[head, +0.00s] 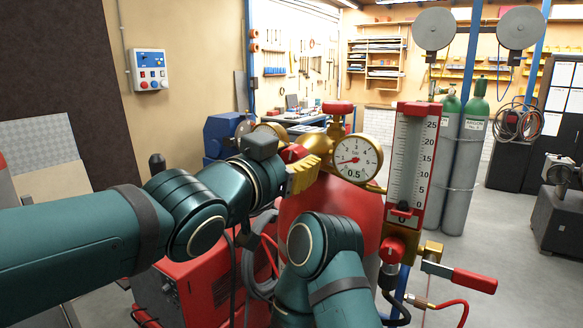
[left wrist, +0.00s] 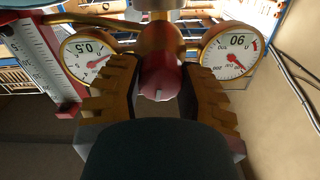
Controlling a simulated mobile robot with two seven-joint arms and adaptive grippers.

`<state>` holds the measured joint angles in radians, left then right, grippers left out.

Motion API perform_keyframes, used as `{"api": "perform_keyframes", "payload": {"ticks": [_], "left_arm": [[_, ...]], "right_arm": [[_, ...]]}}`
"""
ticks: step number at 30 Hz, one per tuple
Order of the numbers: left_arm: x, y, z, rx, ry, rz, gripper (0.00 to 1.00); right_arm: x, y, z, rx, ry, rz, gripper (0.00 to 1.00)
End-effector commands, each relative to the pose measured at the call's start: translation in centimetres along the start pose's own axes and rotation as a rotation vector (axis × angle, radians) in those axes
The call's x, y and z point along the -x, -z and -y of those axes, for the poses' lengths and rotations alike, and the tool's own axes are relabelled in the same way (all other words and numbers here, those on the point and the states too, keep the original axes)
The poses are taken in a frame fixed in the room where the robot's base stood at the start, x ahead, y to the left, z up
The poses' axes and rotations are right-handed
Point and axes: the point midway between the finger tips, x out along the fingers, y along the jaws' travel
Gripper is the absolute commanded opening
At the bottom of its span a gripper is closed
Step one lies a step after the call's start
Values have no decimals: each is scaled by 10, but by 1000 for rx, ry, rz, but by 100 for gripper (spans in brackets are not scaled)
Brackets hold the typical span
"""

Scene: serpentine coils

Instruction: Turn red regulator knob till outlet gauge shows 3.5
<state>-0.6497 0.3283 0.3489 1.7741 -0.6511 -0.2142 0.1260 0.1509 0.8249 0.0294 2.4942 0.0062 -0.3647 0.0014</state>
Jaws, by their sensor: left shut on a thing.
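The red regulator knob (head: 293,153) is mostly hidden behind my left gripper (head: 303,175) in the head view. In the left wrist view the knob (left wrist: 160,76) sits between the two toothed fingers of my left gripper (left wrist: 160,92), which is shut on it. The outlet gauge (head: 356,158) is to the right of the gripper, with a brass rim, a red needle near the low end and the number 0.5. It also shows upside down in the left wrist view (left wrist: 86,51). A second gauge (left wrist: 231,51) reads 90. My right gripper is not in view.
A red-framed flow meter (head: 410,155) stands right of the outlet gauge, with a red-handled valve (head: 466,279) below. A red cylinder (head: 340,205) is beneath the regulator. Green-topped grey cylinders (head: 462,160) stand behind. Hoses hang below the regulator.

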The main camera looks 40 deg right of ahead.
Motion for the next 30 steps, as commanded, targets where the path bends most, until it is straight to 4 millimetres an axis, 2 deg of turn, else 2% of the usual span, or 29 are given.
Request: {"api": "perform_keyframes", "payload": {"ticks": [3,13,22,30], "left_arm": [[0,-1,0,-56,0,0,0],[0,0,0,-78,0,1,0],[0,-1,0,-316,0,0,0],[0,0,0,-346,-1,1,0]], "right_arm": [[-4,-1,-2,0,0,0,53],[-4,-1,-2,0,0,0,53],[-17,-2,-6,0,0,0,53],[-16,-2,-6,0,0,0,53]]}}
